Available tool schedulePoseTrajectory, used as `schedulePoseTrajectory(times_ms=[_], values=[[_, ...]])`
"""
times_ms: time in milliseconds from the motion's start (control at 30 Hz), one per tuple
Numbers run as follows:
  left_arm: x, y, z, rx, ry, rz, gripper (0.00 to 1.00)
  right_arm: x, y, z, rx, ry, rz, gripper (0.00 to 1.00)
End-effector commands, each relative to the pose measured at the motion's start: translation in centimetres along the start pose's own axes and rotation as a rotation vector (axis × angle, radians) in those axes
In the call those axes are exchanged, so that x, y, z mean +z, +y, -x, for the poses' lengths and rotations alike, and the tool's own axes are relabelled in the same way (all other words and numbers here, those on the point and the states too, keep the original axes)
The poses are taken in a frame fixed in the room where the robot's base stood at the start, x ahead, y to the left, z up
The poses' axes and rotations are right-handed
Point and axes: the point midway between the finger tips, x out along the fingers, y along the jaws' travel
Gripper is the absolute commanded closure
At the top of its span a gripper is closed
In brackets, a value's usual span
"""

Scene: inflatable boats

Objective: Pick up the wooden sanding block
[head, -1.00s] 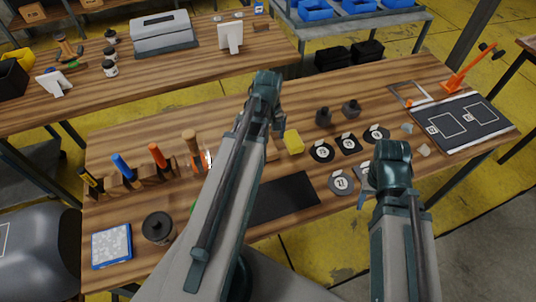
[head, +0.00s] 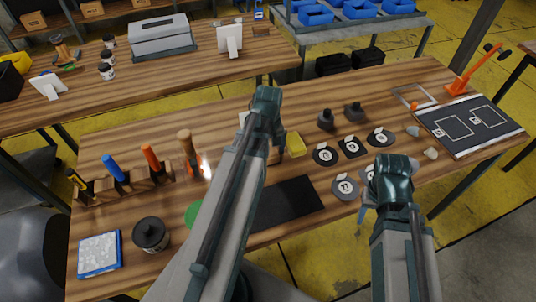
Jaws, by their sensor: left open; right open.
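I cannot clearly pick out the wooden sanding block; part of the front table is hidden behind my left arm. My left gripper (head: 277,148) points down over the middle of the front table, just left of a small yellow block (head: 295,145). Its fingers are mostly hidden by its own wrist, and nothing shows held in it. It is open. My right gripper (head: 368,207) is open near the table's front edge, by the round black discs. Its wrist hides most of it, and I see nothing in it.
A wooden rack (head: 130,188) of upright tools stands at the left. A dark mat (head: 285,203) lies at the front middle, and a black can (head: 151,235) and a blue-edged pad (head: 100,254) at the front left. Black discs (head: 325,155) and two dark weights (head: 354,112) lie to the right.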

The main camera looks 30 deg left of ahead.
Motion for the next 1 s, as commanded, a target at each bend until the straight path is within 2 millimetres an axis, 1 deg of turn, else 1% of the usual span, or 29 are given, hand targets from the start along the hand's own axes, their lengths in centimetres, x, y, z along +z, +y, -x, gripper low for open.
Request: schedulePoseTrajectory(times_ms=[67, 100, 167, 300, 367, 400, 567, 600, 633, 867, 1000], values=[[-0.01, 0.0, 0.1, 0.0, 0.0, 0.0, 0.0, 0.01, 0.01, 0.1, 0.0, 0.0, 0.0, 0.5], [-0.01, 0.0, 0.1, 0.0, 0.0, 0.0, 0.04, 0.01, 0.01, 0.1, 0.0, 0.0, 0.0, 0.5], [-0.01, 0.0, 0.1, 0.0, 0.0, 0.0, 0.14, 0.01, 0.01, 0.1, 0.0, 0.0, 0.0, 0.5], [0.0, -0.01, 0.1, 0.0, 0.0, 0.0, 0.4, 0.01, 0.01, 0.1, 0.0, 0.0, 0.0, 0.5], [-0.01, 0.0, 0.1, 0.0, 0.0, 0.0, 0.5, 0.01, 0.01, 0.1, 0.0, 0.0, 0.0, 0.5], [-0.01, 0.0, 0.09, 0.0, 0.0, 0.0, 0.58, 0.01, 0.01, 0.09, 0.0, 0.0, 0.0, 0.5], [-0.01, 0.0, 0.09, 0.0, 0.0, 0.0, 0.86, 0.01, 0.01, 0.09, 0.0, 0.0, 0.0, 0.5], [-0.01, 0.0, 0.09, 0.0, 0.0, 0.0, 0.94, 0.01, 0.01, 0.09, 0.0, 0.0, 0.0, 0.5], [0.0, -0.01, 0.09, 0.0, 0.0, 0.0, 0.95, 0.01, 0.01, 0.09, 0.0, 0.0, 0.0, 0.5], [-0.01, 0.0, 0.17, 0.0, 0.0, 0.0, 0.95, 0.01, 0.02, 0.16, 0.0, 0.0, 0.0, 0.5], [0.0, 0.0, 0.7, 0.0, 0.0, 0.0, 0.95, 0.04, 0.07, 0.7, 0.0, 0.0, 0.0, 0.5]])
